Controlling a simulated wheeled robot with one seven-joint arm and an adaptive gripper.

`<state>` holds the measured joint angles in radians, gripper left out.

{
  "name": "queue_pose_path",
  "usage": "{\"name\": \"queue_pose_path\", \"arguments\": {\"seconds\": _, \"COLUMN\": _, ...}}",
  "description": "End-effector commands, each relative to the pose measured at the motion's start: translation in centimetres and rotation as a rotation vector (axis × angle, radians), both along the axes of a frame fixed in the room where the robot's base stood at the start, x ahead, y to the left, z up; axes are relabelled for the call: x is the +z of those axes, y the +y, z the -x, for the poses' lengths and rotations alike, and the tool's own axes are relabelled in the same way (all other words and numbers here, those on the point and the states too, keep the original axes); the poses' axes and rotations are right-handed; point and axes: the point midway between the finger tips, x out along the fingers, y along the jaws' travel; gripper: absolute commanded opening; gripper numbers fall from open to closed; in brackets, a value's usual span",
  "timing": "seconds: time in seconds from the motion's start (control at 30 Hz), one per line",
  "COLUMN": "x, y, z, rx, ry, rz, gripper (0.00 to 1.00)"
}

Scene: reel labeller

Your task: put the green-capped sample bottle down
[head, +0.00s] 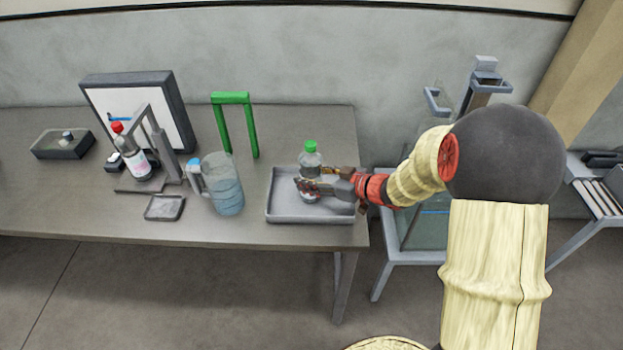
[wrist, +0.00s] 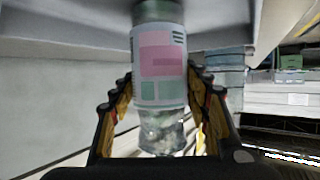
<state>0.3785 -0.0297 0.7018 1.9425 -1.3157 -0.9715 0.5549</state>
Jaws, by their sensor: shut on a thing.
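The green-capped sample bottle (head: 309,161) is upright over the grey tray (head: 285,214) at the right end of the table. My gripper (head: 308,187) reaches in from the right and is shut around the bottle's body. In the wrist view the bottle (wrist: 158,70) shows a white and pink label between the two fingers of my gripper (wrist: 162,105). The fingers hide part of the bottle in the head view. I cannot tell whether its base touches the tray floor.
A clear jug (head: 223,185) of bluish liquid stands left of the tray. A green frame (head: 235,99) stands behind. A red-capped bottle (head: 131,152) is in a stand farther left, near a small dark dish (head: 165,208). A glass tank (head: 425,226) is right of the table.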

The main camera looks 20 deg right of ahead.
Motion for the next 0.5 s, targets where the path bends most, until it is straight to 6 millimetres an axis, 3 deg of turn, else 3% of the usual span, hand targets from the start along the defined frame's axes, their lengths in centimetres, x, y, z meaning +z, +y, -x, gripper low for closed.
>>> {"name": "queue_pose_path", "arguments": {"seconds": 0.2, "x": -0.24, "y": -0.01, "z": -0.05, "rx": 0.000, "ry": -0.002, "rz": -0.001, "gripper": 0.00}}
{"name": "queue_pose_path", "arguments": {"seconds": 0.23, "x": -0.31, "y": 0.00, "z": 0.01, "rx": 0.000, "ry": 0.001, "rz": -0.001, "gripper": 0.49}}
{"name": "queue_pose_path", "arguments": {"seconds": 0.5, "x": -0.32, "y": 0.01, "z": 0.02, "rx": 0.000, "ry": 0.001, "rz": -0.001, "gripper": 0.64}}
